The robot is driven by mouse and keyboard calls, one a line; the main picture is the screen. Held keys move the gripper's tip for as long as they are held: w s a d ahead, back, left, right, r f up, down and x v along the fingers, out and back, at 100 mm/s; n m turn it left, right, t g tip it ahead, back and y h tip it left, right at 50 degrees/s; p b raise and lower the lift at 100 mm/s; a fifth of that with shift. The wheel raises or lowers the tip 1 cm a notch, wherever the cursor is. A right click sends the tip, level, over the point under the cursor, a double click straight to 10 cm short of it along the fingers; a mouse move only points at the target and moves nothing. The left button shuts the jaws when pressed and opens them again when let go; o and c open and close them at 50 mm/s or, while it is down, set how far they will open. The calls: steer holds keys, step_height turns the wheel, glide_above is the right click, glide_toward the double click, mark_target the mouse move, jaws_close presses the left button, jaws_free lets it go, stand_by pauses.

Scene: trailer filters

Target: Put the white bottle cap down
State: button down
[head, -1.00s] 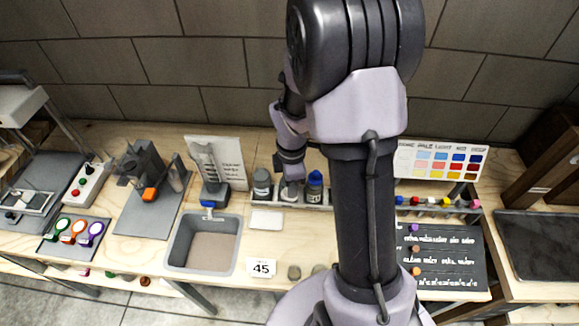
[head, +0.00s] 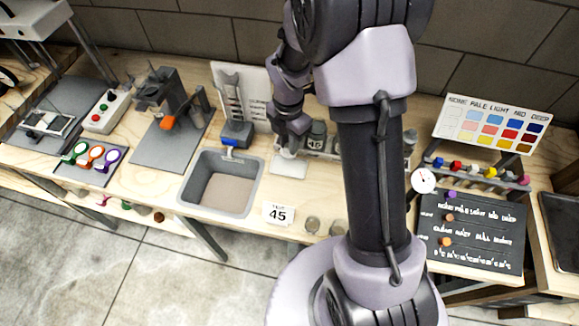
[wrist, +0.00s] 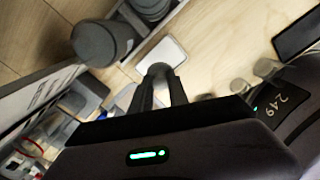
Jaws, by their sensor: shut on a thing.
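My gripper (head: 289,146) is shut on the white bottle cap (wrist: 160,70), which shows pale between the fingertips in the wrist view. In the head view the cap (head: 288,154) is a small light spot under the fingers. A flat white pad (head: 289,166) lies on the wooden bench just below the gripper. The pad also shows beyond the cap in the wrist view (wrist: 168,50). I cannot tell whether the cap touches the pad or hangs just above it.
A rack with grey bottles (head: 317,132) stands close behind and right of my gripper.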

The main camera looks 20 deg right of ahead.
step_height(320, 180, down, 8)
steer(key=b, duration=0.2)
steer(key=shift+r+b, duration=0.1)
steer(key=shift+b, duration=0.25)
steer(key=c, duration=1.3)
jaws_free()
